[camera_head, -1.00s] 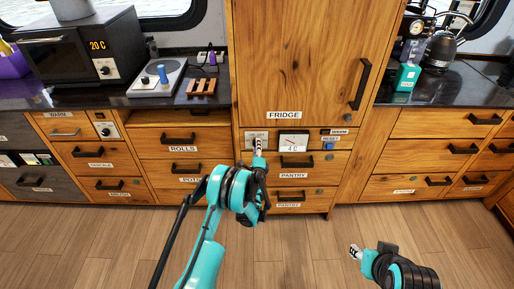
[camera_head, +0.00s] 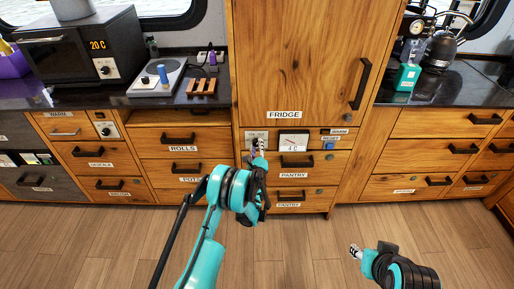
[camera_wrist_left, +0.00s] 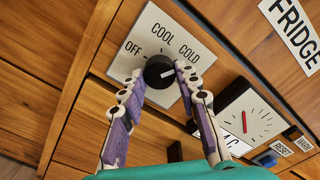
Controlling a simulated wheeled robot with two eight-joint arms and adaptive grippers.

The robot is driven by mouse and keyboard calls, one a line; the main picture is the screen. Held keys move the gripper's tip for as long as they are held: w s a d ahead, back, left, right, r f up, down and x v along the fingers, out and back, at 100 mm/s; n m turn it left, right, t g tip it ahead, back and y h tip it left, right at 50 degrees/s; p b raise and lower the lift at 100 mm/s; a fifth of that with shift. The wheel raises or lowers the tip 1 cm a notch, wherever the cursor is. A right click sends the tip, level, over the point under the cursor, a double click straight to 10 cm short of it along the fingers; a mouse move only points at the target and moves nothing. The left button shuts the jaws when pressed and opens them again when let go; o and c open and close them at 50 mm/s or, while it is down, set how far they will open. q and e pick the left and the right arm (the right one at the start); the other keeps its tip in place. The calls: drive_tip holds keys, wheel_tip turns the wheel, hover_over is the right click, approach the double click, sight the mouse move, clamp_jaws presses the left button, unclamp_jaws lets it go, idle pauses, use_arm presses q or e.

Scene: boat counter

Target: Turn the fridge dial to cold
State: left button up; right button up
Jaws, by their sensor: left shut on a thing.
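The fridge dial (camera_wrist_left: 158,71) is a round black knob on a pale plate (camera_wrist_left: 172,20) marked OFF, COOL and COLD. In the left wrist view its white mark points to the right, on the COLD side; I cannot tell whether it lines up exactly with COLD. My left gripper (camera_wrist_left: 160,78) is shut on the dial, one purple-and-white finger on each side. In the head view my left gripper (camera_head: 257,148) is at the panel below the fridge door (camera_head: 300,60) and hides most of the dial. My right gripper (camera_head: 355,250) is low over the floor, away from the panel.
A temperature gauge (camera_head: 293,142) with a red needle is right of the dial. A blue reset button (camera_head: 328,146) is farther right. Pantry drawers with black handles (camera_head: 296,163) lie just below. The wooden floor (camera_head: 310,240) in front is clear.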

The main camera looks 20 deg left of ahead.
use_arm(q)
drive_tip(key=o, duration=1.2)
drive_tip(key=shift+w, duration=0.1)
drive_tip(key=shift+c, duration=0.2)
wheel_tip(320, 180, up, 10)
drive_tip(key=shift+r, duration=0.1)
